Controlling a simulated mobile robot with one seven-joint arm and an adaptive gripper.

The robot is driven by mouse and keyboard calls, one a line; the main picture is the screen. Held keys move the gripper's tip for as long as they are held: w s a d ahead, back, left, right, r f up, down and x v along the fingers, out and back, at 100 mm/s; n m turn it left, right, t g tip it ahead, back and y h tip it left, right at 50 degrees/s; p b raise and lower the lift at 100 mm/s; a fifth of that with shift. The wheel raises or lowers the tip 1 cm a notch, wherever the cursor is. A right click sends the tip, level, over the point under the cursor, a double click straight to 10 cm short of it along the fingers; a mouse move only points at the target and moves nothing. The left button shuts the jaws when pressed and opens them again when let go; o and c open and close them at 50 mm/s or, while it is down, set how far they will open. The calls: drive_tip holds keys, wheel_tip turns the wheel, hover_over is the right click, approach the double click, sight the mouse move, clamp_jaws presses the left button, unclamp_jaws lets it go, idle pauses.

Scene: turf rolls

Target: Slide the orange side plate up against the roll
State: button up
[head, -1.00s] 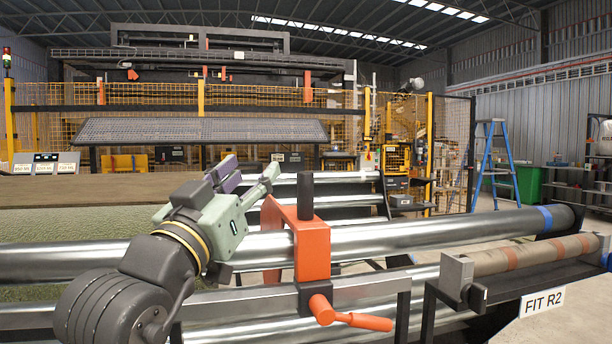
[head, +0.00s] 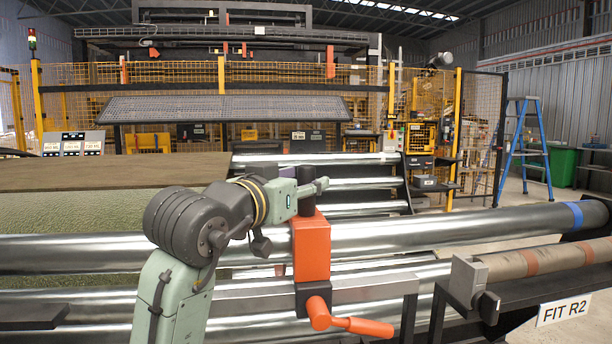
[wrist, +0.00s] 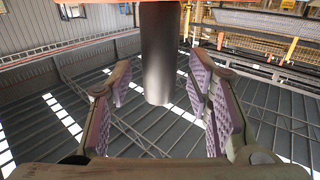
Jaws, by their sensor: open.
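The orange side plate (head: 311,250) sits over the steel rollers right of the centre in the head view, with an orange crank handle (head: 350,322) at its front. A dark upright post (head: 307,204) stands on its top. My gripper (head: 316,186) is at this post, partly covering it. In the wrist view the post (wrist: 160,60) shows between my open purple-padded fingers (wrist: 160,110), with space on both sides. The green turf (head: 110,212), seemingly the roll, lies to the left, apart from the plate. My arm hides part of the turf's right side.
Long steel rollers (head: 420,232) run across the front. A grey clamp block (head: 468,280) and a brown roll with orange bands (head: 550,260) are at the right, above a FIT R2 sign (head: 565,310).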

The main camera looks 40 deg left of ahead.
drive_tip(key=shift+w+a, duration=0.15)
drive_tip(key=shift+w, duration=0.65)
drive_tip(key=shift+c, duration=0.3)
clamp_jaws()
